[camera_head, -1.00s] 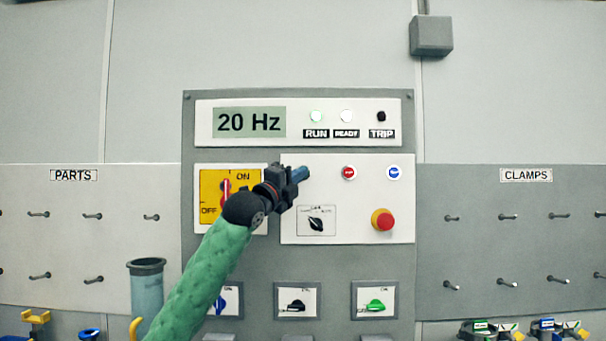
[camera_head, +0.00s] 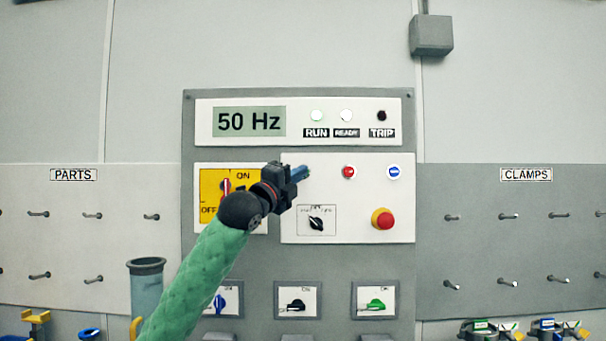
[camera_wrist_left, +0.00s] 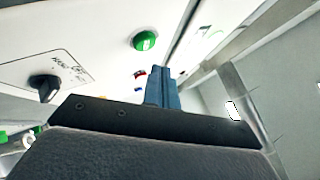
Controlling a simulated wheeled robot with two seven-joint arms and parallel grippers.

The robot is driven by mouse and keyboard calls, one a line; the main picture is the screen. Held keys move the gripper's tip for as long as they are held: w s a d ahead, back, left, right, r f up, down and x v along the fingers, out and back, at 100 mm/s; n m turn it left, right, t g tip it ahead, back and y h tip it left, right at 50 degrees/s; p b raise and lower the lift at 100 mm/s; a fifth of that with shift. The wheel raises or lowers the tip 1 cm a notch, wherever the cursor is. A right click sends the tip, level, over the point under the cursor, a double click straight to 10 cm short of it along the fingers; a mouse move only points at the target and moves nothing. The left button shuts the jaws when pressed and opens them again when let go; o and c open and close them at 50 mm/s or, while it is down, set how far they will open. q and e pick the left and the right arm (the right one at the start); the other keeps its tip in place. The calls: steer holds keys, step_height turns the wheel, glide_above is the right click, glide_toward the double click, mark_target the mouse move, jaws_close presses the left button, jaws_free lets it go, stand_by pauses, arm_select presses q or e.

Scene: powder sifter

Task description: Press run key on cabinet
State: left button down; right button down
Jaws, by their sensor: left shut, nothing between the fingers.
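The cabinet panel (camera_head: 350,190) stands in front of me, with a display (camera_head: 249,122) reading 50 Hz and a pale, bright RUN lamp (camera_head: 317,116) above. A round green key (camera_wrist_left: 144,41) shows in the left wrist view on the white panel; in the head view it is mostly hidden behind my gripper. My left gripper (camera_head: 303,174) is shut and empty, at the upper left of the white key panel. Its blue fingertips (camera_wrist_left: 160,72) appear beside and just short of the green key; contact is not visible. My right gripper is not in view.
A red key (camera_head: 349,172), a blue key (camera_head: 394,172) and a red emergency button (camera_head: 382,219) sit to the right. A black selector (camera_head: 316,224) is below my gripper, and a red-handled switch (camera_head: 226,188) on yellow is left.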

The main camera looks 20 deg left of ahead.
arm_select(q)
steer(key=s, duration=0.1)
steer(key=s+d, duration=0.1)
steer(key=s, duration=0.1)
steer(key=shift+s, duration=0.25)
stand_by(0.7)
